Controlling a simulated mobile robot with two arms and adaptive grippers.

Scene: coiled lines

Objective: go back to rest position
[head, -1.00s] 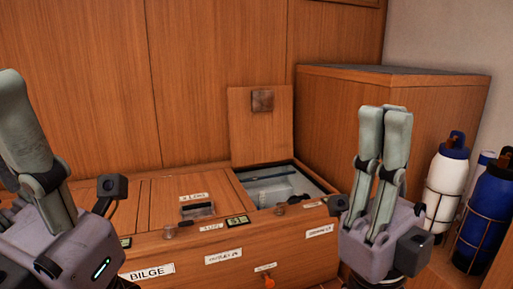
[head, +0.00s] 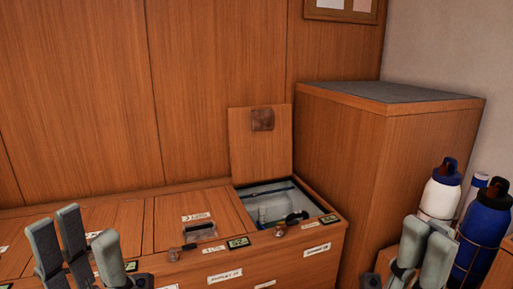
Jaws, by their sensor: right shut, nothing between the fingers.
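My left gripper (head: 84,232) is at the lower left of the head view, its grey fingers pointing up. A gap separates one finger from the other two, and I see nothing between them. My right gripper (head: 425,235) is at the lower right, its fingers close together, shut and empty. Both are low in the picture, in front of the wooden locker bench, and their lower parts are cut off by the frame's bottom edge.
The locker bench (head: 185,240) has labelled hatches. One hatch lid (head: 262,150) stands open against the wall, over a compartment (head: 270,197) with items inside. A tall wooden cabinet (head: 410,140) stands at right. White (head: 440,195) and blue (head: 483,230) bottles sit beside my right gripper.

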